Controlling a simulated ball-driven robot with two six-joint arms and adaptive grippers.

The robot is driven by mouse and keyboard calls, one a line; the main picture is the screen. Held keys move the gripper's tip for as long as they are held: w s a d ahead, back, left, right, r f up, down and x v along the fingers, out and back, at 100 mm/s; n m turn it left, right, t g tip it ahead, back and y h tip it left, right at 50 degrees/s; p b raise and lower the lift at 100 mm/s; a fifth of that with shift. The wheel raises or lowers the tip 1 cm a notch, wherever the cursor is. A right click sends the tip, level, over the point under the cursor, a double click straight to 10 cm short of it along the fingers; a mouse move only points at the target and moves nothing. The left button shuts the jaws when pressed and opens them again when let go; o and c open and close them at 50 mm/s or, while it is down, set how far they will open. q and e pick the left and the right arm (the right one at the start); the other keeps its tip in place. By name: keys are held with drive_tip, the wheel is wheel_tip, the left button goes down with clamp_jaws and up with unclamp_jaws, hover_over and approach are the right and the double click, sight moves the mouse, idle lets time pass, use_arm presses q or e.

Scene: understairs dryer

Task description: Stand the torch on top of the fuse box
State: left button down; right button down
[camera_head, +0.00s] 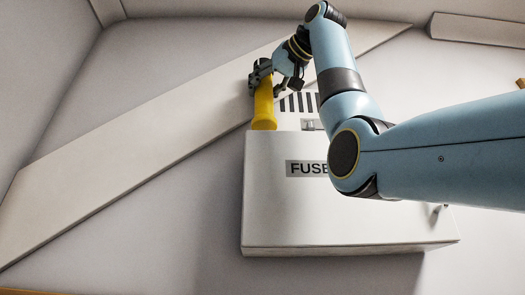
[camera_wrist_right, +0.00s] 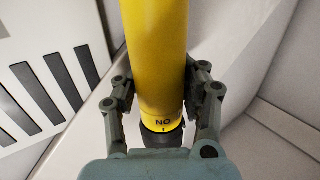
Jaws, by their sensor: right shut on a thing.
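The yellow torch (camera_head: 264,108) is held roughly upright by my right gripper (camera_head: 266,80), with its wider end down. The white fuse box (camera_head: 270,212) is on the wall, its "FUSE" label partly behind my right arm. The torch's lower end appears at the upper left edge of the box front; I cannot tell if it touches the box. In the right wrist view, the torch (camera_wrist_right: 156,50) runs between the two fingers of my right gripper (camera_wrist_right: 163,92), with a dark end near the palm and the letters "NO" above it. My left gripper is not in view.
A striped panel (camera_head: 292,103) shows behind the torch, above the box front, and also in the right wrist view (camera_wrist_right: 48,75). A long pale sloping board (camera_head: 130,135) crosses the wall behind the gripper. My right arm covers much of the box's right side.

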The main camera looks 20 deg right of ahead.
sight(269, 94)
wheel_tip(269, 94, down, 3)
drive_tip(key=shift+f+p, duration=0.2)
drive_tip(key=shift+p, duration=0.15)
drive_tip(key=shift+w+f, duration=0.15)
drive_tip(key=shift+f, duration=0.1)
drive_tip(key=shift+s, duration=0.25)
drive_tip(key=shift+f, duration=0.15)
drive_tip(key=c, duration=1)
unclamp_jaws()
drive_tip(key=shift+w, duration=0.1)
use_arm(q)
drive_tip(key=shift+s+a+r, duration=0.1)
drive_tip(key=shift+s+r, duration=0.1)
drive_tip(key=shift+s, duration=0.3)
